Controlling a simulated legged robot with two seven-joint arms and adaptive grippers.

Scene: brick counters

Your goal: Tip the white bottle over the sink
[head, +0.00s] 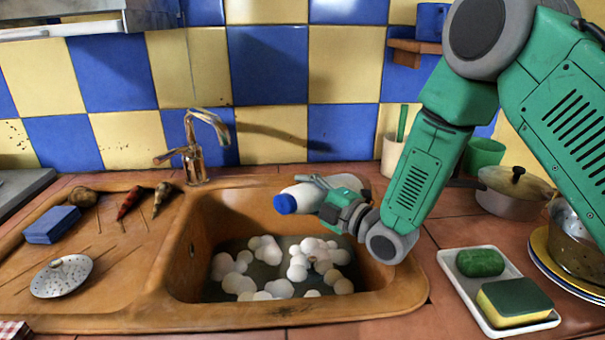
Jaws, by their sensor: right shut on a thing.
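The white bottle (303,196) with a blue cap lies nearly on its side in the air over the sink, its cap end pointing left and slightly down. My right gripper (335,197) is shut on the bottle around its middle and hides part of it. The sink (182,255) is a brown basin set in the counter, holding dark water and several white foam balls or bubbles. The bottle is above the right half of the basin, clear of the foam. My left gripper is not in view.
A brass tap (195,150) stands behind the sink. A blue sponge (52,224), a strainer (62,277) and vegetables (132,202) lie on the left drainboard. A white tray (470,290) with a sponge and soap, and a pot (508,195), stand at the right.

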